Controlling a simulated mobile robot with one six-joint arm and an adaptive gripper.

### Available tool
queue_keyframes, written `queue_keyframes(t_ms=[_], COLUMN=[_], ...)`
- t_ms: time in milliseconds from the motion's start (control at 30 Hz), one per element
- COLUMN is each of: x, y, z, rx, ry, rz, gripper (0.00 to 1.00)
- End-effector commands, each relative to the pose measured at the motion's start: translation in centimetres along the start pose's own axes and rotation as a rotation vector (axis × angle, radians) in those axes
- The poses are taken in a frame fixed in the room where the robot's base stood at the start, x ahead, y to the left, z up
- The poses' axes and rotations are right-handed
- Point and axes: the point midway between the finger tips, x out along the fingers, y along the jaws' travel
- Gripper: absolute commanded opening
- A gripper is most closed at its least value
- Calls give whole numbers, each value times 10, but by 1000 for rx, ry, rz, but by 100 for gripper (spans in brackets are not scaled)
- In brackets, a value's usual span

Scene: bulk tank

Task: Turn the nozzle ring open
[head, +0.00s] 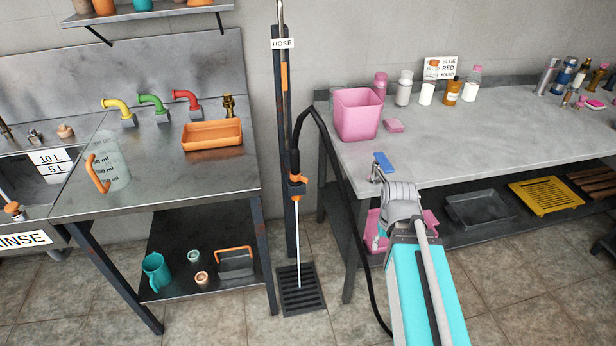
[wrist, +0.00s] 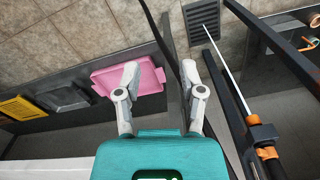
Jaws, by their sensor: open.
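The hose nozzle hangs upright on the dark post between the two benches in the head view. It has an orange ring (head: 297,180) below its black grip. In the wrist view the nozzle ring (wrist: 267,153) shows at the lower right, beside the post. A thin white line runs from the nozzle tip down to the floor drain (head: 301,290); I cannot tell whether it is water or a rod. My gripper (wrist: 160,72) is open and empty, left of the nozzle in the wrist view. In the head view my wrist mostly hides it.
The black hose (head: 334,157) loops from the nozzle down past the right bench (head: 460,135). A pink tray (wrist: 112,82) lies on the lower shelf near my fingers. The left bench (head: 170,190) holds a jug and a orange tray.

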Motion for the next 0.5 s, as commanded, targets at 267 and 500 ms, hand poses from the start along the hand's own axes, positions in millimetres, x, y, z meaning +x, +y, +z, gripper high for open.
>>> queue_keyframes(t_ms=[267, 500], x=[-39, -86], y=[-43, -102], z=[-67, -149], rx=[-242, -574], ry=[67, 181], rz=[-62, -133], gripper=[51, 51])
